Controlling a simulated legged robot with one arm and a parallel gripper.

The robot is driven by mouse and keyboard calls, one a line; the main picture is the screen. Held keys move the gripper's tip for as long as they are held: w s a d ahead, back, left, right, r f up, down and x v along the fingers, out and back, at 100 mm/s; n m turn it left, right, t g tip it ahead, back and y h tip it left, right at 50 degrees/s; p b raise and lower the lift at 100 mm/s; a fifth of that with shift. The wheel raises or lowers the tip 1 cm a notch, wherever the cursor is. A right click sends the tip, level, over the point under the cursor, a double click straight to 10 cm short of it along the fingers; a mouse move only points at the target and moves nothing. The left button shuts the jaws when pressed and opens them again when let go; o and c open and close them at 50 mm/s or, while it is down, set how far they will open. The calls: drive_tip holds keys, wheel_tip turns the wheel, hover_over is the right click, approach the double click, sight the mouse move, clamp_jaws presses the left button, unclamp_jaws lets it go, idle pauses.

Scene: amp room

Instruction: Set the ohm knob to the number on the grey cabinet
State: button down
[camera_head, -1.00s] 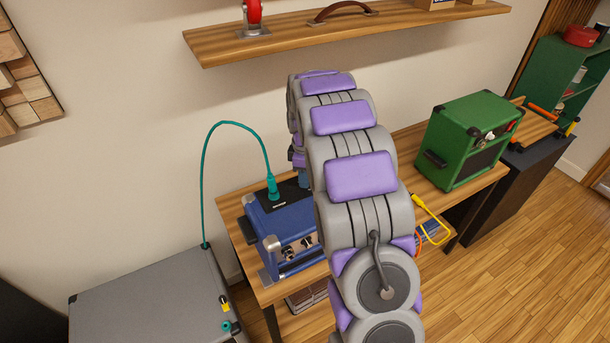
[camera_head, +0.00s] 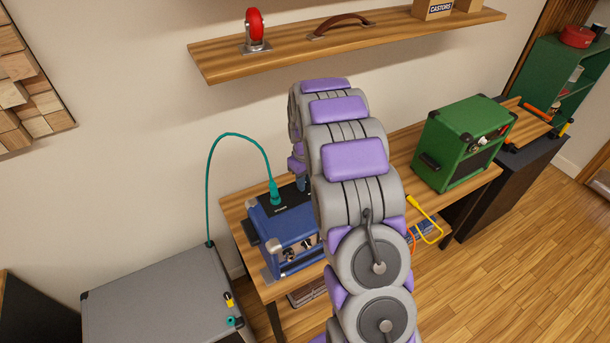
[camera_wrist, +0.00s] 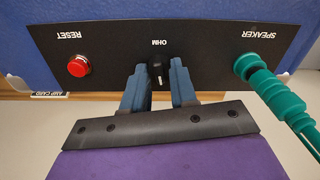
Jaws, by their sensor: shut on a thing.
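The ohm knob (camera_wrist: 157,74) is a small black knob on the black panel (camera_wrist: 208,52) of the blue amp (camera_head: 290,225). In the wrist view the panel's lettering is upside down. My gripper (camera_wrist: 157,67) has its two blue fingers on either side of the knob and is shut on it. A light mark shows on the knob, but no scale numbers can be read. The grey cabinet (camera_head: 150,300) is at lower left in the head view, and no number can be made out on it.
A red RESET button (camera_wrist: 78,67) and a teal plug (camera_wrist: 262,80) in the SPEAKER socket flank the knob. The teal cable (camera_head: 209,180) runs to the grey cabinet. A green amp (camera_head: 462,145) stands on the bench to the right. A wooden shelf (camera_head: 350,45) hangs above.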

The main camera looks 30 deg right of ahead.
sight(307, 183)
drive_tip(key=m+p, duration=0.3)
drive_tip(key=m, duration=0.3)
drive_tip(key=shift+d+r, duration=0.1)
drive_tip(key=shift+d, duration=0.05)
drive_tip(key=m+p, duration=0.2)
drive_tip(key=m, duration=0.3)
drive_tip(key=shift+m, duration=0.4)
drive_tip(key=c, duration=0.9)
unclamp_jaws()
drive_tip(key=shift+c, duration=0.2)
wheel_tip(307, 183, up, 17)
drive_tip(key=p, duration=0.1)
drive_tip(key=shift+d, duration=0.1)
